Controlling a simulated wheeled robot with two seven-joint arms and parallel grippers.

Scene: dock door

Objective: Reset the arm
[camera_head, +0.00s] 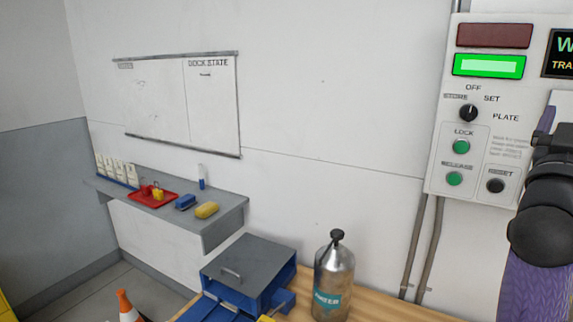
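My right arm (540,260), purple with black joints, rises along the right edge of the head view, in front of the right side of the control panel (434,150). Its gripper cannot be made out; the arm runs out of the picture at the right. My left arm and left gripper do not show. The panel has a dark red lamp, a lit green lamp (489,66), a black knob (468,113), green LOCK (461,146) and RELEASE (454,179) buttons and a black RESET button (495,186).
A metal bottle (333,280) with a black top stands on the wooden table beside a blue box with a grey lid (245,268). A grey wall shelf (225,215) holds a red tray (153,200), a yellow sponge and small items. A whiteboard (180,105) hangs above.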

